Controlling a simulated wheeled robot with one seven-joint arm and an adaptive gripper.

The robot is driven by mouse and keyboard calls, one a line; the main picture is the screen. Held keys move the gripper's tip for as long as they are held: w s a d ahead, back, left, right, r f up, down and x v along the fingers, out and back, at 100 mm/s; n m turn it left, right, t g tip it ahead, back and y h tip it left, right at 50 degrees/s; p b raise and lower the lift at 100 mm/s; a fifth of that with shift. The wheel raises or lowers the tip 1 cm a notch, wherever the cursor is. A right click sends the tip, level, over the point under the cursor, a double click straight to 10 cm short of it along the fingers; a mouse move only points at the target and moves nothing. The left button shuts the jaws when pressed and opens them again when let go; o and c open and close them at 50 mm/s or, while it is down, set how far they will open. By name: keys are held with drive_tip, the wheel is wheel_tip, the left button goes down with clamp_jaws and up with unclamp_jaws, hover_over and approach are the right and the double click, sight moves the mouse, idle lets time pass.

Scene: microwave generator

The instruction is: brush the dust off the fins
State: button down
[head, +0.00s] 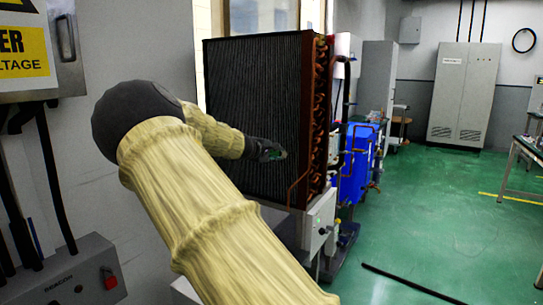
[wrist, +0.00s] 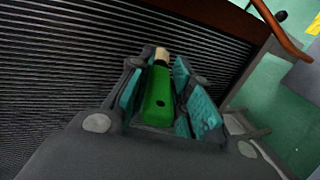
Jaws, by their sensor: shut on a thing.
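The fins (head: 250,95) are a tall dark panel of thin ridges in a brown frame, ahead of me in the head view. They also fill the left and top of the wrist view (wrist: 60,60). My gripper (head: 276,154) is in front of the lower middle of the panel. In the wrist view my gripper (wrist: 168,92) is shut on the brush (wrist: 158,98), by its green handle. A pale tip sticks out beyond the fingers towards the fins. I cannot tell whether the tip touches them. In the head view the brush is too small to make out clearly.
Copper pipes (head: 322,110) run along the panel's right edge, and one bends out below. A white box (head: 318,222) and a blue unit (head: 357,165) stand to the right. A black bar (head: 410,284) lies on the green floor. A control box (head: 70,275) is at left.

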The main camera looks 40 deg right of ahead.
drive_tip(key=shift+s+d+b, duration=0.35)
drive_tip(key=shift+s, duration=0.3)
drive_tip(key=shift+s+d+b, duration=0.3)
drive_tip(key=shift+s, duration=0.3)
drive_tip(key=shift+w+a+r+p, duration=0.1)
drive_tip(key=shift+w+a+p, duration=0.25)
drive_tip(key=shift+w+p, duration=0.3)
drive_tip(key=shift+w+a+p, duration=0.2)
drive_tip(key=shift+w, duration=0.35)
drive_tip(key=shift+w+a+p, duration=0.15)
drive_tip(key=shift+w+a, duration=0.05)
drive_tip(key=shift+w, duration=0.3)
drive_tip(key=w+p, duration=0.1)
drive_tip(key=w+a, duration=0.1)
drive_tip(key=w, duration=0.1)
drive_tip(key=shift+w+a+p, duration=0.1)
drive_tip(key=shift+w+p, duration=0.05)
drive_tip(key=shift+p, duration=0.2)
drive_tip(key=shift+a, duration=0.15)
